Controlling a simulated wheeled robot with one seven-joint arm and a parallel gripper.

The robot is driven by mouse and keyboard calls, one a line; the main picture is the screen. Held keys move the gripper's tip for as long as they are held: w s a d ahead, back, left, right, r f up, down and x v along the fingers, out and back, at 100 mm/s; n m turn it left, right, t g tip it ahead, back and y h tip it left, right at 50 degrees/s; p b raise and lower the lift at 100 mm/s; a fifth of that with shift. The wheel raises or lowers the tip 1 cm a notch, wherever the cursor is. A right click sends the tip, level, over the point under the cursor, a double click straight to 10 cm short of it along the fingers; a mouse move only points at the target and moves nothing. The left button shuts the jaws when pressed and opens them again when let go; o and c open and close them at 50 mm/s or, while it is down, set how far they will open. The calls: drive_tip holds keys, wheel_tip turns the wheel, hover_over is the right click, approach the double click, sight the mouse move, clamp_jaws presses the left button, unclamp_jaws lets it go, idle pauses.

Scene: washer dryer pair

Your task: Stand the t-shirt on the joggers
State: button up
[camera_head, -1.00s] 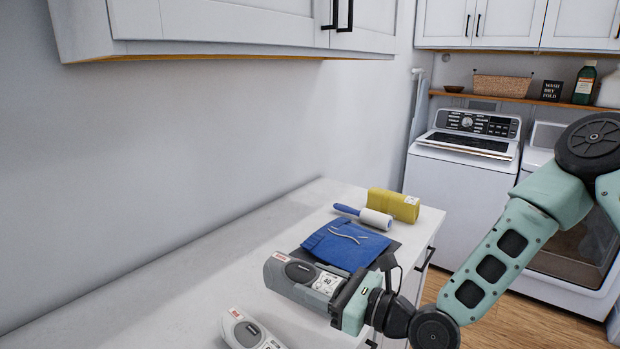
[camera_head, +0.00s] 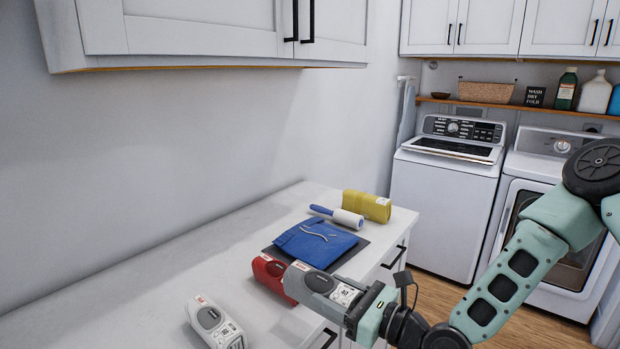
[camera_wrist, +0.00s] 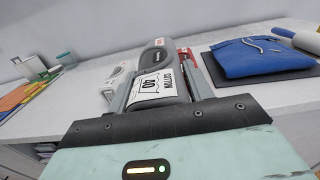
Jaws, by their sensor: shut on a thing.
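The blue folded joggers (camera_head: 312,241) with a white drawstring lie flat on a dark mat (camera_head: 352,255) on the counter; they also show in the wrist view (camera_wrist: 245,58). My gripper (camera_head: 358,308) is shut on a grey folded piece (camera_head: 318,281), seemingly the t-shirt, with a dark oval and a white care label. In the wrist view this grey piece (camera_wrist: 158,70) shows a label reading COTTON 40. It is held near the counter's front edge, in front of the joggers and apart from them. The fingertips are partly hidden.
A red piece (camera_head: 268,272) lies just behind the held one, and a white labelled piece (camera_head: 212,325) lies to the left. A lint roller (camera_head: 338,216) and yellow labelled block (camera_head: 367,206) lie beyond the joggers. Bare counter (camera_head: 165,285) runs left along the wall; cabinets hang above.

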drive_tip(key=w+d+f+m+t+h, duration=0.1)
drive_tip(key=d+f+m+t+h, duration=0.2)
drive_tip(key=d, duration=0.4)
drive_tip(key=w+d+f+m+t+h, duration=0.1)
drive_tip(key=d+f+t+h, duration=0.1)
drive_tip(key=d+f, duration=0.4)
drive_tip(key=s+d+f+m+t+h, duration=0.1)
drive_tip(key=s+d+f+m+h, duration=0.2)
drive_tip(key=d, duration=0.4)
drive_tip(key=s+d+f+m+t+h, duration=0.1)
drive_tip(key=s+d+f+m+h, duration=0.2)
drive_tip(key=s+d+f+h, duration=0.1)
drive_tip(key=d+f+h, duration=0.1)
drive_tip(key=d+h, duration=0.1)
drive_tip(key=d, duration=0.1)
drive_tip(key=shift+d+f+m+h, duration=0.3)
drive_tip(key=shift+d, duration=0.1)
